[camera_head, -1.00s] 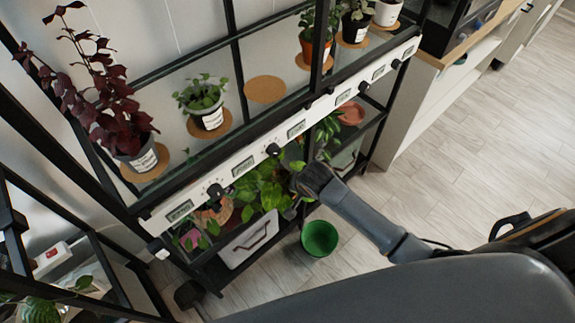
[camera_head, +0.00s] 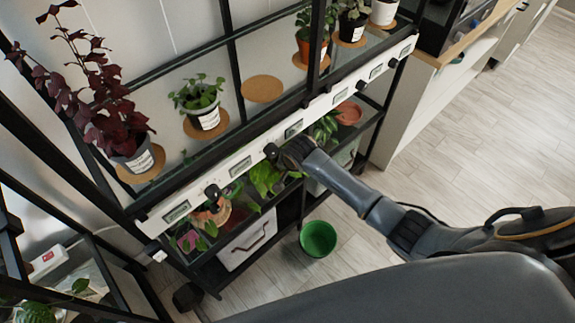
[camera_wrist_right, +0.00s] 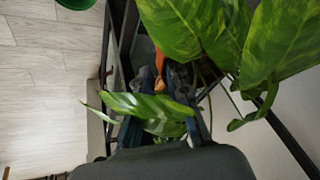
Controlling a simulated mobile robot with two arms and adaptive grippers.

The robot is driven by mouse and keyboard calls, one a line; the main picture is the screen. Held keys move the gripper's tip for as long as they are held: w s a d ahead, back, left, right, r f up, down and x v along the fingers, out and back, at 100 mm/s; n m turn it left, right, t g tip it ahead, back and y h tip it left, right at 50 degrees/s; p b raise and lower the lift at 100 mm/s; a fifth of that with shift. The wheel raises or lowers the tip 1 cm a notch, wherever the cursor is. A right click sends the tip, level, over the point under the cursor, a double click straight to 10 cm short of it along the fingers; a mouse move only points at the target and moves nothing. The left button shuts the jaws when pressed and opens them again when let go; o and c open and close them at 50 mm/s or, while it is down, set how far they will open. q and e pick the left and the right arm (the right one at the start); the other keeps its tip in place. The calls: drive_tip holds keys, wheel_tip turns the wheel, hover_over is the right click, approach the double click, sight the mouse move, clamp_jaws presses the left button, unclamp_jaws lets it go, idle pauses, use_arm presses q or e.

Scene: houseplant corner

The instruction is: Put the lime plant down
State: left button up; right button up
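The lime plant (camera_head: 265,179) shows its yellow-green leaves under the shelf's front rail in the head view; its pot is hidden there. In the right wrist view, big variegated leaves (camera_wrist_right: 180,28) fill the upper right, and another leaf lies across the fingers. My right gripper (camera_wrist_right: 166,78) reaches in among the leaves, its fingers close together around a small orange part, seemingly the pot's rim. The leaves hide much of this grip and the pot's base. In the head view, my right wrist is at the rail and hides the fingers. My left gripper is out of view.
Potted plants and an empty cork mat (camera_head: 262,89) are on the upper shelf. Its white labelled rail (camera_head: 240,163) has black knobs beside my right wrist. A white crate (camera_head: 247,241) stands low in the rack. A green pot (camera_head: 318,239) is on the floor; floor to the right is clear.

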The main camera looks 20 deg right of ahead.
drive_tip(key=shift+r, duration=0.15)
drive_tip(key=s+r+p, duration=0.1)
drive_tip(key=s+r, duration=0.1)
drive_tip(key=s, duration=1.1)
drive_tip(key=shift+a+r, duration=0.25)
drive_tip(key=shift+r, duration=0.1)
